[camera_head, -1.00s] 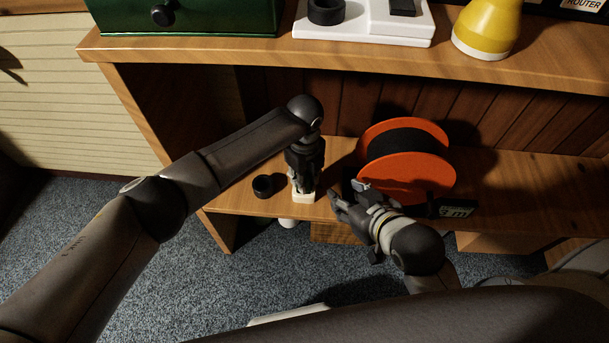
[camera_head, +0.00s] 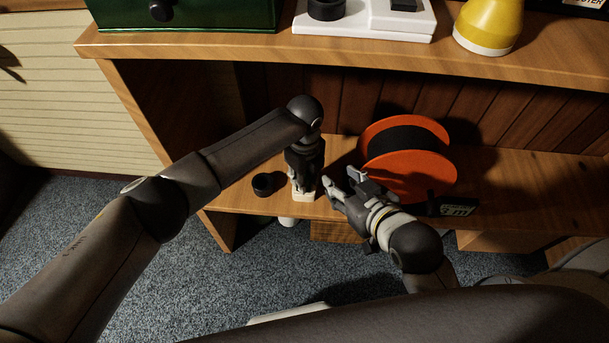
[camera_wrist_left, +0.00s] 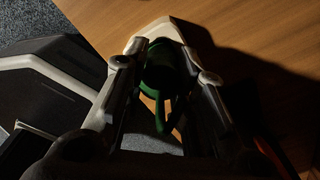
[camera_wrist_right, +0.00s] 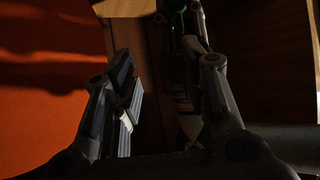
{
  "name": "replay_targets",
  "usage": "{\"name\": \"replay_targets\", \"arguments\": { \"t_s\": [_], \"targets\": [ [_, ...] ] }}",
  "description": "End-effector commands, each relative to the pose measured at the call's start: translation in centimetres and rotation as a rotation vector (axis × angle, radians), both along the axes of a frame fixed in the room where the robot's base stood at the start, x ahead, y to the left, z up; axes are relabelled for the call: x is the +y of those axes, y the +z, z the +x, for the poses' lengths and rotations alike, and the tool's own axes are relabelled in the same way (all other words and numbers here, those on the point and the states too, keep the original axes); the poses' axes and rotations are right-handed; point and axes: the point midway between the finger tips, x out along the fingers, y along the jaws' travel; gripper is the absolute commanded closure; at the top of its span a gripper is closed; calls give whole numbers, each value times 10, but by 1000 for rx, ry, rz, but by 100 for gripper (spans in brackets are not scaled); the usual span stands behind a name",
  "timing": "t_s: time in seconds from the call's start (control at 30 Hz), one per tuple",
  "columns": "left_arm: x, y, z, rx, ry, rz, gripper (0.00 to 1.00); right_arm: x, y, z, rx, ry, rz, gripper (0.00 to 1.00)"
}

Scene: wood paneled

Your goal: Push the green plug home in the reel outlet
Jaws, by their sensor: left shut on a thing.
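The green plug (camera_wrist_left: 160,78) shows in the left wrist view between the fingers of my left gripper (camera_wrist_left: 172,70), which is shut on it. The white outlet block (camera_wrist_left: 157,32) lies just ahead of the plug; it also shows in the head view (camera_head: 303,196) below the left gripper (camera_head: 304,180). The fingers hide where plug and outlet meet, so I cannot tell how deep the plug sits. The orange cable reel (camera_head: 408,176) stands to the right on the shelf. My right gripper (camera_head: 342,181) is open and empty between the outlet and the reel.
The lower wooden shelf (camera_head: 510,190) carries a small black cylinder (camera_head: 263,185) left of the outlet and a label plate (camera_head: 457,208) by the reel. The upper shelf (camera_head: 200,48) overhangs, with a green box (camera_head: 190,15), a white device (camera_head: 365,25) and a yellow lamp-like object (camera_head: 488,25).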

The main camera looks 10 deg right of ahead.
Motion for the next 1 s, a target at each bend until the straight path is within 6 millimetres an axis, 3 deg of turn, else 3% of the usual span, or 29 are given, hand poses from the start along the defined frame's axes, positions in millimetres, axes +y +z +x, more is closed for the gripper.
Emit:
{"name": "replay_targets", "arguments": {
  "t_s": [0.57,0.6,0.77,1.0],
  "targets": [
    [0,-5,0,0,0,0,99,4,10,9,-68,6,16,60],
    [0,-5,0,0,0,0,72,4,11,9,-72,6,17,60],
    [0,-4,0,0,0,0,52,4,12,10,-73,6,16,60],
    [0,-5,0,0,0,0,50,4,11,10,-71,6,17,60]
  ]
}}
